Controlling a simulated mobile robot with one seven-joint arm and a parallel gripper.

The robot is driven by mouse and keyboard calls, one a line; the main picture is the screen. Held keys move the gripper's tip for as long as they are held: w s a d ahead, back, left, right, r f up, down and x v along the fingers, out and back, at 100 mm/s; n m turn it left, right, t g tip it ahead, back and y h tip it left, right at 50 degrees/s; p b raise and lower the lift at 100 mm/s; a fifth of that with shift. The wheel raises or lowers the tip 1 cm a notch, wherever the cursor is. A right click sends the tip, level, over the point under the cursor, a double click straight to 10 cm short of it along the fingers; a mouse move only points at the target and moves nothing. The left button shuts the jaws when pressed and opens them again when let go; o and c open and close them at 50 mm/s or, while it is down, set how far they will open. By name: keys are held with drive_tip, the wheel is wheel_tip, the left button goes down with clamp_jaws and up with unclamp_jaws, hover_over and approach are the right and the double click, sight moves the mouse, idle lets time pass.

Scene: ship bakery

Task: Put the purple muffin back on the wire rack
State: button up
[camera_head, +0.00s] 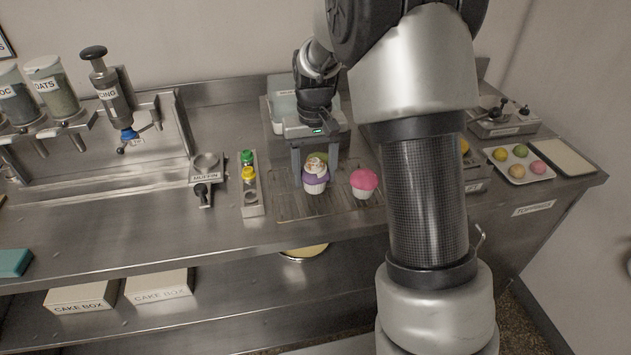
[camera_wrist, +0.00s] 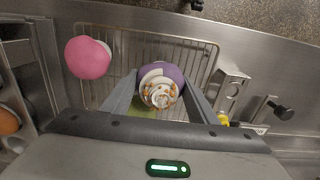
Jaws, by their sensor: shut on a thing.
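The purple muffin (camera_head: 316,182), with white icing and orange sprinkles, is between the fingers of my gripper (camera_head: 315,168). In the wrist view the purple muffin (camera_wrist: 168,70) sits between my two fingertips (camera_wrist: 160,82), and the gripper is shut on it. It looks upright. The wire rack (camera_head: 340,207) lies on the counter under it; its bars also show in the wrist view (camera_wrist: 201,62). I cannot tell whether the muffin's base touches the rack or hangs just above it.
A pink muffin (camera_head: 364,181) stands on the rack beside the held one. A green thing (camera_wrist: 141,113) is partly hidden behind it. A bottle holder (camera_head: 251,204) and the muffin-labelled fixture (camera_head: 205,176) are left. A tray of coloured balls (camera_head: 516,176) is right.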

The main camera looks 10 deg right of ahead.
sight(315, 182)
drive_tip(key=shift+f, duration=1.35)
drive_tip(key=shift+f, duration=0.2)
drive_tip(key=o, duration=0.8)
drive_tip(key=shift+r, duration=0.1)
